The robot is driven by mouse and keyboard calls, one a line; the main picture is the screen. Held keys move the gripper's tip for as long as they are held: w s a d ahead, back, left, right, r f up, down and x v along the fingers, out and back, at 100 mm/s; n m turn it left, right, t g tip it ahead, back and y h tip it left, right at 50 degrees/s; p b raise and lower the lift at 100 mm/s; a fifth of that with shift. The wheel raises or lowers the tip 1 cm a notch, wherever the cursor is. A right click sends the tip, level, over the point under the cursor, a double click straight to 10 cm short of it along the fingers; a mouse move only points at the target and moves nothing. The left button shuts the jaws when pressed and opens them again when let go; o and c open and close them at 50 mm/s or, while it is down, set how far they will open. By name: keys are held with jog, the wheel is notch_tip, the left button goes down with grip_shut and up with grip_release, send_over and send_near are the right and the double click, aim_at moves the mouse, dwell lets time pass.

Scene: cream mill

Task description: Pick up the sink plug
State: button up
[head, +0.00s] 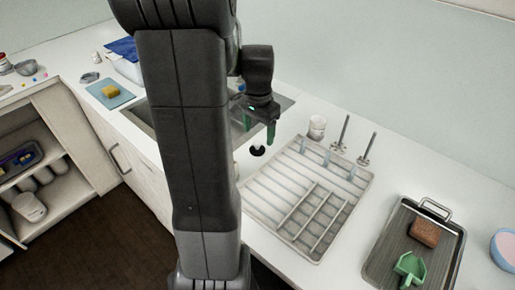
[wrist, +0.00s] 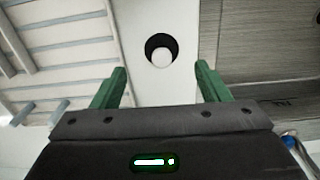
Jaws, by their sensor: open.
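The sink plug (head: 257,150) is a small black disc with a white top. It lies on the white counter strip between the sink (head: 142,119) and the dish rack. In the wrist view the plug (wrist: 160,50) shows as a black ring around a white round knob, ahead of the fingertips and midway between them. My gripper (head: 259,125) has green fingers and hangs above the counter near the plug. In the wrist view my gripper (wrist: 160,78) is open with nothing between its fingers. My arm hides part of the sink.
The pale dish rack (head: 303,257) stands right of the plug, with a white cup (head: 317,127) and two metal posts (head: 366,149) behind it. A metal tray (head: 372,270) holds a brown block (head: 425,232) and a green scoop (head: 409,267). A yellow sponge (head: 110,91) lies at left.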

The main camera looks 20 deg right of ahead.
aim_at(256, 142)
jog(key=shift+w+a+f, duration=0.1)
jog(key=shift+a+f, duration=0.25)
jog(key=shift+f, duration=0.25)
notch_tip(256, 142, down, 4)
jog(key=shift+f+p, duration=0.25)
jog(key=shift+p, duration=0.05)
jog(key=c, duration=0.9)
